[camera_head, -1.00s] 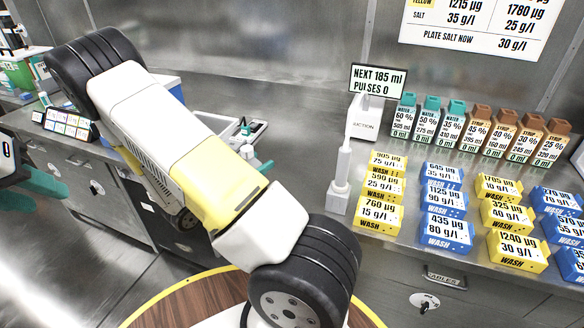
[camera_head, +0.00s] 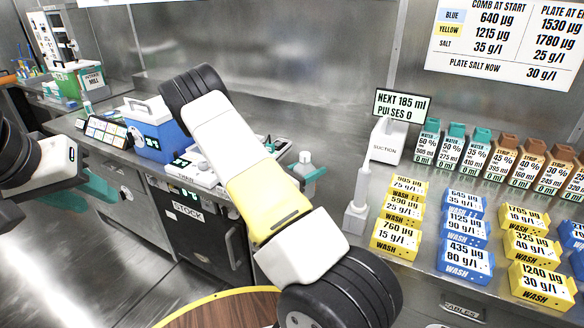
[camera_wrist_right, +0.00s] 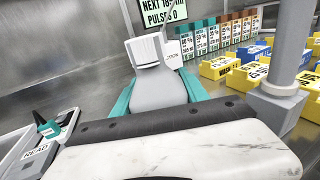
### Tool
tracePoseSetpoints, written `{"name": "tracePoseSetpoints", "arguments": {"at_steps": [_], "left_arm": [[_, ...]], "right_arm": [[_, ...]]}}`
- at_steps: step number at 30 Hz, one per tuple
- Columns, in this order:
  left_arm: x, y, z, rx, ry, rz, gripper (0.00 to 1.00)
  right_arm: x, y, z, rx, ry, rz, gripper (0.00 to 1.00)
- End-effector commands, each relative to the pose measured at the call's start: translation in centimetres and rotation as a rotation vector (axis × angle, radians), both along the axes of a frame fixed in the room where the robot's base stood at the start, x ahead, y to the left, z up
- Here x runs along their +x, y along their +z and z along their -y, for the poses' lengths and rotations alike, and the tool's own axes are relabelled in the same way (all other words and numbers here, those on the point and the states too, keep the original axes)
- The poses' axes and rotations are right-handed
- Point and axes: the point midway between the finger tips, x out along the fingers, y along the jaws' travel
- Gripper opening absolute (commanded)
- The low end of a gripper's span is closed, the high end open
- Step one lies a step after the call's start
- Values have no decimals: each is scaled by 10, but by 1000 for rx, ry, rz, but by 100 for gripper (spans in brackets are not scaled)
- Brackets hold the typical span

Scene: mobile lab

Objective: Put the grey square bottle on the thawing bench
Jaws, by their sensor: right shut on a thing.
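A grey bottle (camera_wrist_right: 158,92) with a white cap stands between the teal fingers of my right gripper (camera_wrist_right: 157,97) in the right wrist view. The gripper is shut on it. In the head view the bottle (camera_head: 305,163) shows beyond my right arm, by the teal fingers (camera_head: 300,178), near the counter's right part. My left gripper (camera_head: 92,190) is at the left in front of the cabinets; its opening cannot be made out. I cannot tell for sure which surface is the thawing bench; a low white unit (camera_head: 206,176) with a small display sits left of my right arm.
A blue box (camera_head: 160,138) with a white lid stands on the counter at left. The suction stand (camera_head: 388,142) is right of the bottle. Several yellow wash blocks (camera_head: 396,236), blue wash blocks (camera_head: 465,228) and small bottles (camera_head: 475,150) fill the right side.

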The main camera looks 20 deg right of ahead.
Motion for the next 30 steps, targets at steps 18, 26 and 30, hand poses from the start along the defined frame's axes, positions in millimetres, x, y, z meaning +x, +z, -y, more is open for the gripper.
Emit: {"name": "tracePoseSetpoints", "arguments": {"at_steps": [18,26,30], "left_arm": [[0,0,0,0,0,0,36],[0,0,0,0,0,0,36],[0,0,0,0,0,0,36]], "right_arm": [[3,-35,3,0,0,2,0],[3,-38,3,0,0,1,74],[3,-38,3,0,0,1,74]]}}
